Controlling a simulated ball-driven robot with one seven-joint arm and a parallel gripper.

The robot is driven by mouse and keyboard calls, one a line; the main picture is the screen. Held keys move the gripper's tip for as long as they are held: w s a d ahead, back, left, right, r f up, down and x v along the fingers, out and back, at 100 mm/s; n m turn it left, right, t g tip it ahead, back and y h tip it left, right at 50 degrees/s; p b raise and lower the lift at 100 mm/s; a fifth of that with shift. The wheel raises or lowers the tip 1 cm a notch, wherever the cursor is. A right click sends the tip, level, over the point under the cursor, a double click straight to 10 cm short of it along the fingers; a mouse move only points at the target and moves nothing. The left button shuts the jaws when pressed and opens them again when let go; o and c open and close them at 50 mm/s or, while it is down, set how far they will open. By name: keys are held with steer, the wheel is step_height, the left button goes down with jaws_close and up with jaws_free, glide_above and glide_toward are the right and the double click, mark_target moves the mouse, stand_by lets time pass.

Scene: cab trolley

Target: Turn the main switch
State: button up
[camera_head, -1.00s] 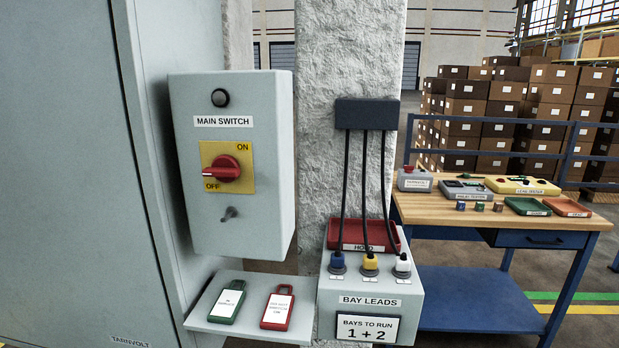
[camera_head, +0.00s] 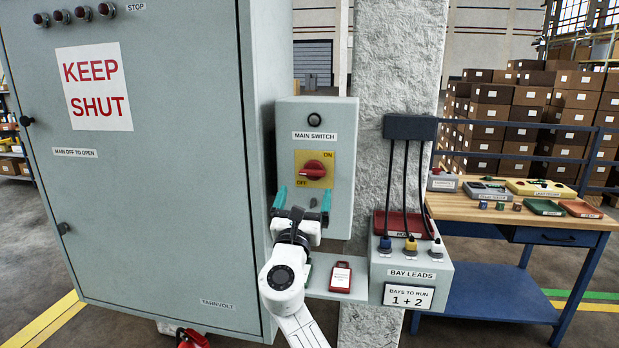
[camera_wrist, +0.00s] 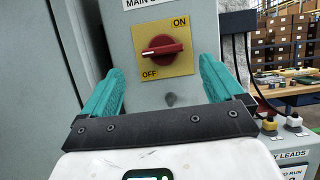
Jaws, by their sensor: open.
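The main switch is a red knob (camera_head: 313,169) on a yellow plate (camera_head: 301,158) on the front of a grey box (camera_head: 343,120). In the wrist view the knob (camera_wrist: 162,48) lies nearly level, its white mark at the left, on the OFF side. My gripper (camera_head: 303,199) is open and empty, with teal fingers in front of the lower part of the box. In the wrist view the fingers stand left and right of the yellow plate, with the knob between them in the picture. No contact with the knob shows.
A tall grey cabinet (camera_head: 150,200) stands left of the box. A shelf with a red tag (camera_head: 341,277) is below, partly behind my arm. To the right are a rough pillar (camera_head: 395,60), a bay leads box (camera_head: 440,275) with cables, and a workbench (camera_head: 470,207).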

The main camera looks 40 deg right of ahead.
mark_target(311, 175)
steer(key=x, duration=0.6)
steer(key=shift+w+d+p, duration=0.1)
steer(key=shift+d+p, duration=0.3)
steer(key=shift+c, duration=0.4)
steer(key=c, duration=1)
steer(key=shift+o, duration=0.2)
